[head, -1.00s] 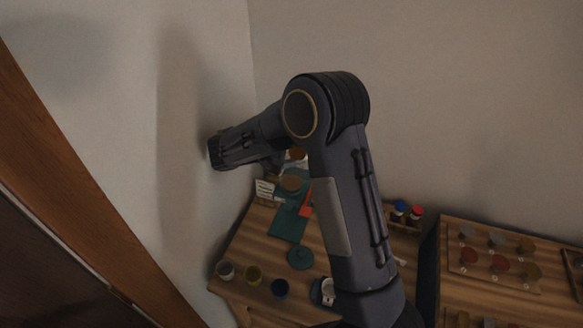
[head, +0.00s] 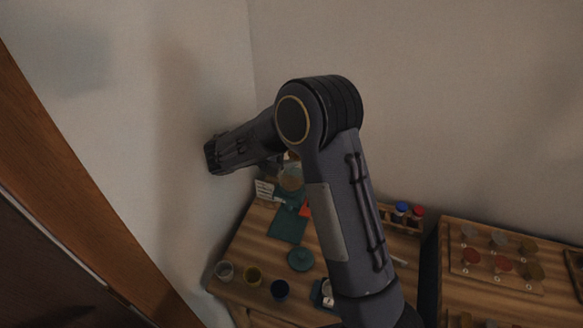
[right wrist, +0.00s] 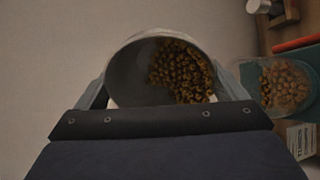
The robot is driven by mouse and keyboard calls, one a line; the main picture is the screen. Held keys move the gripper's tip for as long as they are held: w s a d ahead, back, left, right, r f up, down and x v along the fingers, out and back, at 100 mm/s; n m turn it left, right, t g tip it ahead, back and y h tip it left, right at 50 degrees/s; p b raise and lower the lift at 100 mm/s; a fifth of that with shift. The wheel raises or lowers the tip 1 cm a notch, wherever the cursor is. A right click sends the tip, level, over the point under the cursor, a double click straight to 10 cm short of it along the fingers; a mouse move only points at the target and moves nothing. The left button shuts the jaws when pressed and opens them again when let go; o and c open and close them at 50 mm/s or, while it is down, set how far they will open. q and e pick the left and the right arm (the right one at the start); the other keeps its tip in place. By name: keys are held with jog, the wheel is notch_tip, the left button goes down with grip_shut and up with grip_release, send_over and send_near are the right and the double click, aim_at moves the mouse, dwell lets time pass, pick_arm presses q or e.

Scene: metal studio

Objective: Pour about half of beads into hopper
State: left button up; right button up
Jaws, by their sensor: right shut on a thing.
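My right gripper (right wrist: 158,92) is shut on a grey-white cup (right wrist: 125,72), with a finger on either side of it. The cup is tilted, and brown-gold beads (right wrist: 182,72) lie against the right side inside it. A clear round vessel, apparently the hopper (right wrist: 284,88), stands just right of the cup in the right wrist view and has similar beads in it. The hopper also shows in the head view (head: 291,180), beneath my right arm. My right fingers and the held cup are mostly hidden there. My left gripper is not in view.
A small white card (head: 264,188) stands by the hopper. A teal mat (head: 287,225), a teal disc (head: 301,259) and small cups (head: 253,275) are on the wooden table. A rack with blue- and red-capped bottles (head: 401,208) is right of my arm. Walls are close behind.

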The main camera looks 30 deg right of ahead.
jog(key=shift+a+r+h+b, duration=0.1)
jog(key=shift+a+h+b, duration=0.2)
jog(key=shift+h+b, duration=0.45)
dwell(1.4)
